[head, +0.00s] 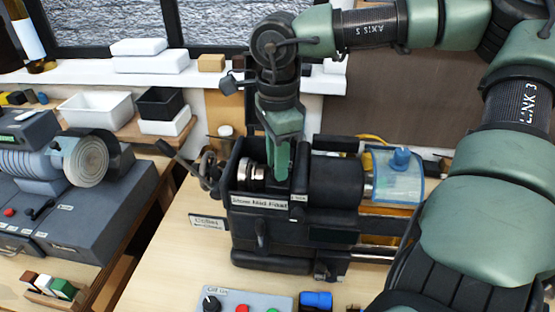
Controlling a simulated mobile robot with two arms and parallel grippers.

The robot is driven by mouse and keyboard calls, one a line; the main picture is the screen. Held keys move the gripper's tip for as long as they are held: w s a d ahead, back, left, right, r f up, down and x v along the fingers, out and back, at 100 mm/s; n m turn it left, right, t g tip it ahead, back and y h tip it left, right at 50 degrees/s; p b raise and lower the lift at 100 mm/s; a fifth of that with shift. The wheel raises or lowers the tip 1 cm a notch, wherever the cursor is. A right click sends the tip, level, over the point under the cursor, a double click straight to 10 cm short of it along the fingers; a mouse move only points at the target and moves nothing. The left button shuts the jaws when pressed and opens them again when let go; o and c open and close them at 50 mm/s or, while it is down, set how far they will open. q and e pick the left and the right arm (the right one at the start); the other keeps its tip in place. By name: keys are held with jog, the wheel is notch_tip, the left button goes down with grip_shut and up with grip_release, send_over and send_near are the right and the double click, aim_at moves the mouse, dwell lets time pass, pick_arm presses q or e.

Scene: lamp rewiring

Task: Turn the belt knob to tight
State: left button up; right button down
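A dark lathe-like machine (338,182) stands on the wooden bench, with a label reading "Slow Mid Fast" (259,202) on its front. My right gripper (278,172) points down into the gap between a shiny stepped pulley (250,170) on the left and the dark headstock block. Its fingers look close together, but I see them edge-on and cannot tell whether they hold anything. A small label (298,198) sits just below the fingertips, too small to read. I cannot make out the belt knob for certain; the gripper may hide it. My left gripper is out of view.
A clear blue guard (395,175) covers the machine's right part. A control box (235,303) with a black knob and coloured buttons is at the front edge. A grey machine (70,180) stands on the left bench. Trays (95,108) stand behind it. My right arm fills the right side.

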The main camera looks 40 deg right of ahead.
jog(key=shift+f+m+b, duration=0.15)
jog(key=shift+m+b, duration=0.25)
jog(key=shift+b, duration=0.3)
jog(key=m+b, duration=0.3)
jog(key=shift+f+b, duration=0.1)
jog(key=shift+b, duration=0.2)
jog(key=m+b, duration=0.3)
jog(key=shift+w+d+m, duration=0.1)
jog(key=shift+m, duration=0.3)
jog(key=m+b, duration=0.2)
jog(key=m, duration=0.2)
jog(key=shift+m+b, duration=0.95)
jog(key=shift+m, duration=0.95)
jog(key=shift+d+r, duration=0.1)
jog(key=shift+r, duration=0.1)
jog(key=c, duration=1.4)
grip_release()
jog(key=shift+c, duration=0.2)
